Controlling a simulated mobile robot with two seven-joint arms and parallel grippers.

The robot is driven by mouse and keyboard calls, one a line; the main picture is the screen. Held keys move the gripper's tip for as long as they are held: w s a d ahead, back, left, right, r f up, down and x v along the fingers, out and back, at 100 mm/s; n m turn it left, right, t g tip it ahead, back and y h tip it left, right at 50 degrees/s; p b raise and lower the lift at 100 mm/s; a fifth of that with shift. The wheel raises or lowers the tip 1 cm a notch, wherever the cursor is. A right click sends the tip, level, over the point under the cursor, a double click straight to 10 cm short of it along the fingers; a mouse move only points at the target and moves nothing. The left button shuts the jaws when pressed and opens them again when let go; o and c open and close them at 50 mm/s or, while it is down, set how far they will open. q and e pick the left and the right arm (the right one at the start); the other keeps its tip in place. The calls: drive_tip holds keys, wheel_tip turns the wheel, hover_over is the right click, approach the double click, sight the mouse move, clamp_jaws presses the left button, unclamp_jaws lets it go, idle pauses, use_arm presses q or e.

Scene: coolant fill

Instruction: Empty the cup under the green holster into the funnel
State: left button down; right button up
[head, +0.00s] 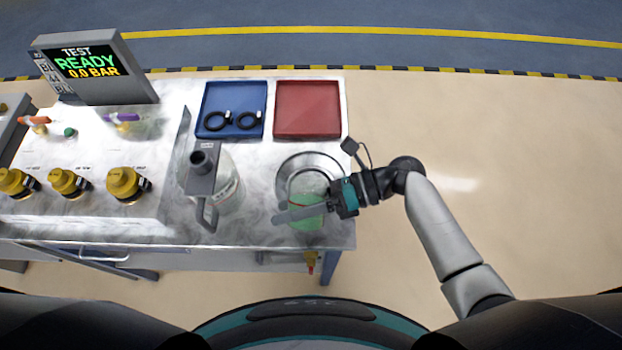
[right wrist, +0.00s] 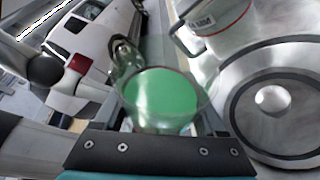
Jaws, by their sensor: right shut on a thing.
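A clear cup (head: 308,188) with green liquid is held by my right gripper (head: 300,207), shut on its side near the table's right front corner. In the right wrist view the cup (right wrist: 160,100) sits between the fingers, its liquid surface showing through the open top; it looks about upright. In the head view it overlaps the front of a round metal dish (head: 291,166). I cannot tell for sure whether this dish is the funnel. A small green piece (head: 70,132) on the left panel may be the green holster. My left gripper is out of view.
A blue tray (head: 232,94) with black rings and a red tray (head: 307,108) lie behind. Yellow knobs (head: 123,184) and a display (head: 92,65) are at left.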

drive_tip(key=shift+f+m+b, duration=0.2)
drive_tip(key=shift+m+b, duration=0.3)
drive_tip(key=shift+b, duration=0.3)
drive_tip(key=shift+r+m+g+y+b, duration=0.4)
drive_tip(key=shift+r+m+g+b, duration=0.1)
drive_tip(key=shift+m+b, duration=0.1)
idle(0.9)
drive_tip(key=shift+f+m+y+b, duration=0.3)
drive_tip(key=shift+m+b, duration=0.4)
drive_tip(key=shift+b, duration=0.6)
drive_tip(key=shift+r, duration=0.1)
drive_tip(key=shift+w+r+p, duration=0.1)
drive_tip(key=shift+w+p, duration=0.1)
drive_tip(key=shift+p, duration=0.15)
drive_tip(key=shift+w+r+m+g+p, duration=0.4)
drive_tip(key=shift+w+m+p, duration=0.25)
drive_tip(key=shift+p, duration=0.25)
drive_tip(key=shift+f+m+y+p, duration=0.4)
drive_tip(key=shift+m+y, duration=0.2)
drive_tip(key=shift+m, duration=0.25)
idle(0.6)
drive_tip(key=shift+s+r+n+h+b, duration=0.15)
drive_tip(key=shift+n+h+b, duration=0.15)
drive_tip(key=shift+n+b, duration=0.25)
drive_tip(key=shift+s+n+b, duration=0.3)
drive_tip(key=shift+n+b, duration=0.1)
drive_tip(key=shift+n, duration=0.15)
